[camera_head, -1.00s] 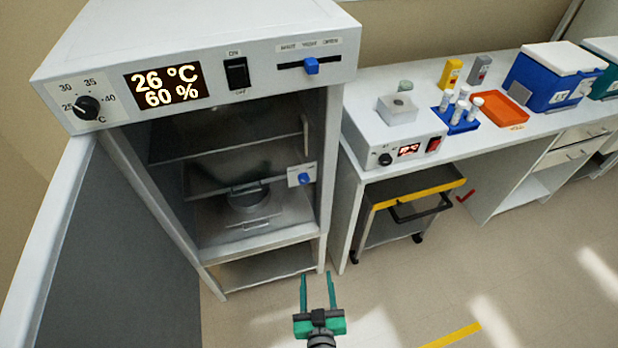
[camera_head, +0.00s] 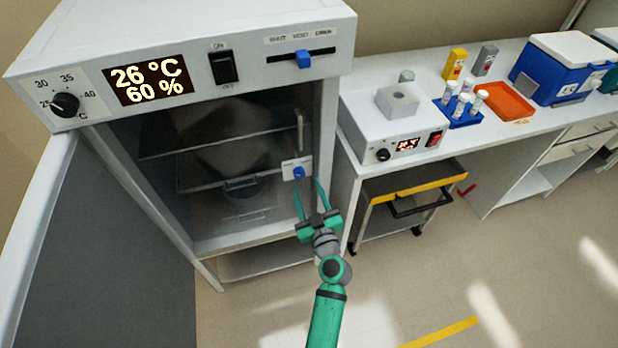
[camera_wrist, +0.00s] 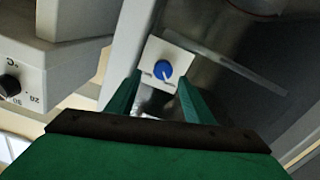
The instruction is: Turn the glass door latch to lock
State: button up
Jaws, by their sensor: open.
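The latch is a blue knob (camera_head: 299,172) on a small white plate (camera_head: 290,164), at the right front of the cabinet's interior. The glass door (camera_head: 222,158) looks like a clear pane across the opening, with a vertical handle above the latch. In the wrist view the blue knob (camera_wrist: 163,70) shows between and beyond my fingertips, with its white mark pointing down and right. My gripper (camera_head: 309,191) is open and empty, just below and in front of the knob, and it also shows in the wrist view (camera_wrist: 155,85). I cannot tell whether the fingers touch the plate.
The cabinet's outer door (camera_head: 110,240) stands wide open at the left. A bench (camera_head: 350,190) with a heater block (camera_head: 395,130) stands close to the right. A yellow-edged cart (camera_head: 415,190) is under the bench. The floor in front is clear.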

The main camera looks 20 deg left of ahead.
aim_at(301, 175)
jog(key=x, duration=0.3)
jog(key=a+x, duration=0.1)
jog(key=shift+s+a, duration=0.1)
jog(key=shift+w+a, duration=0.2)
jog(key=shift+w, duration=0.35)
jog(key=shift+w+d, duration=0.1)
jog(key=shift+w, duration=0.1)
